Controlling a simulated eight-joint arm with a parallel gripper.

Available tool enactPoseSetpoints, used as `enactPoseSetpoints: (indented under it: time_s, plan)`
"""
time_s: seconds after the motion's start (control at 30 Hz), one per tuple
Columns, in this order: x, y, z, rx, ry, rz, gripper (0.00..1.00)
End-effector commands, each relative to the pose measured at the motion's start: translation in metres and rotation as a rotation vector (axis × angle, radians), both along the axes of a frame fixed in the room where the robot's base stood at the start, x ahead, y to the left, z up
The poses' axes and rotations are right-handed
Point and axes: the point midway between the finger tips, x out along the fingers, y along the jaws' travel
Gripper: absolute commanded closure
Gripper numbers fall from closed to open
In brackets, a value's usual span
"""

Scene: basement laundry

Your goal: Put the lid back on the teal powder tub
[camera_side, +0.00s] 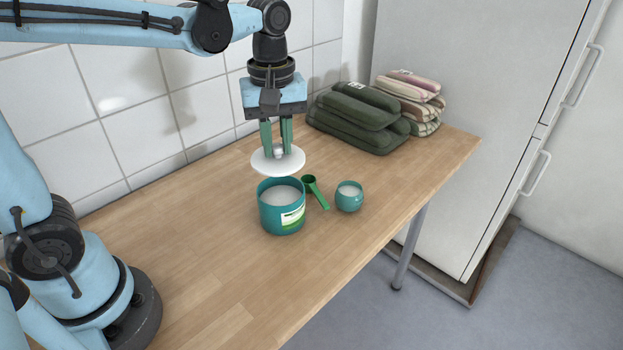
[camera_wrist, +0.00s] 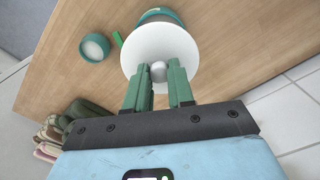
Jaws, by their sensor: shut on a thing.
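The teal powder tub (camera_side: 281,215) stands upright and open on the table, with white powder inside and a green and white label. My gripper (camera_side: 278,150) is shut on the knob of the round white lid (camera_side: 265,164). It holds the lid roughly level, above and slightly behind the tub, apart from it in the side view. In the wrist view my gripper (camera_wrist: 159,73) has the lid (camera_wrist: 178,55) by its pale knob, and the lid hides most of the tub (camera_wrist: 160,15).
A green scoop (camera_side: 314,190) lies just right of the tub, beside a small teal cup (camera_side: 349,197) with white contents. Folded dark green towels (camera_side: 357,118) and striped towels (camera_side: 412,98) are stacked at the back. The table (camera_side: 190,245) is clear at front left.

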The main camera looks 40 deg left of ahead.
Motion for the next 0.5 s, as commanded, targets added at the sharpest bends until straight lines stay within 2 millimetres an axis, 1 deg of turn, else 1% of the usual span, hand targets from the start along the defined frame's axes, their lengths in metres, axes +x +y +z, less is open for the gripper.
enactPoseSetpoints:
  time_s: [0.5]
  plan:
    - [0.0,-0.001,-0.044,0.0,0.0,-0.003,1.0]
